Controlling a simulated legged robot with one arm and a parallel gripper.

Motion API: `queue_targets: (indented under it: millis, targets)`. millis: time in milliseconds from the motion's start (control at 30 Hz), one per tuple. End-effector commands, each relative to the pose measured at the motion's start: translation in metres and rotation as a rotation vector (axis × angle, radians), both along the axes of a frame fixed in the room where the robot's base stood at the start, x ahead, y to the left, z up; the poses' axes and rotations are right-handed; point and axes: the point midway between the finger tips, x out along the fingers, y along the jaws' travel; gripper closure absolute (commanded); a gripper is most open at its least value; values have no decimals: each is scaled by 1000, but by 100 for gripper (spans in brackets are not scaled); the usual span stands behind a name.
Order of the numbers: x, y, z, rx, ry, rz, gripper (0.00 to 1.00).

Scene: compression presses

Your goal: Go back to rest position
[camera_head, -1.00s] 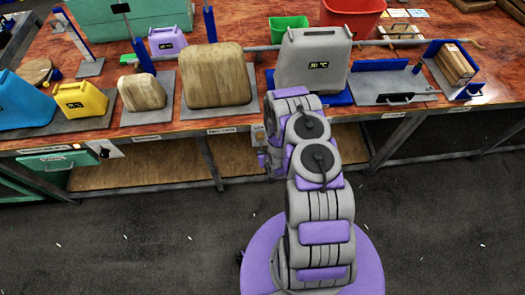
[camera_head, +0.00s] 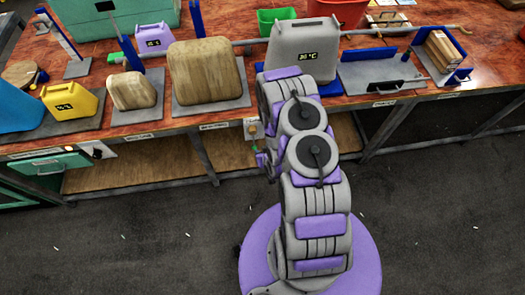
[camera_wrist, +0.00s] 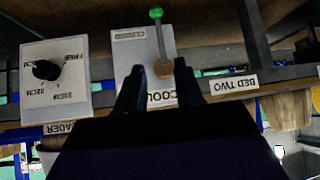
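My arm reaches forward from its purple base to the bench front in the head view, bent at several joints. The head view mostly hides my gripper. In the wrist view its two dark fingers (camera_wrist: 161,85) are apart with nothing visibly held between them. Just beyond them is a light control plate (camera_wrist: 130,45), partly labelled "COOL", with a green-tipped lever (camera_wrist: 157,30). The wrist picture appears upside down. In the head view the plate (camera_head: 250,130) is on the bench front, left of my arm. I cannot tell whether the fingers touch the lever.
The bench (camera_head: 150,122) carries a grey canister (camera_head: 302,55) with a temperature display, wooden blocks (camera_head: 205,72), a yellow canister (camera_head: 70,104) and a blue-sided press (camera_head: 385,70). A dial box (camera_wrist: 50,75) is beside the lever plate in the wrist view. Clear floor lies before the bench.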

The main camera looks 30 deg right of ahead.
Motion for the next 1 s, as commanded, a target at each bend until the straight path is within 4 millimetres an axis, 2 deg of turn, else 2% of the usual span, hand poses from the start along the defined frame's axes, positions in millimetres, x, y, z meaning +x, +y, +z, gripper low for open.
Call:
queue_targets:
  millis: [333,467,567,700,1000]
  targets:
    - [1,0,1,-1,1,1,64]
    - [8,-3,10,-10,19,5,64]
    - [16,-7,22,-24,55,11,64]
    - [27,-12,49,-45,119,14,64]
    - [31,-13,114,-72,265,8,64]
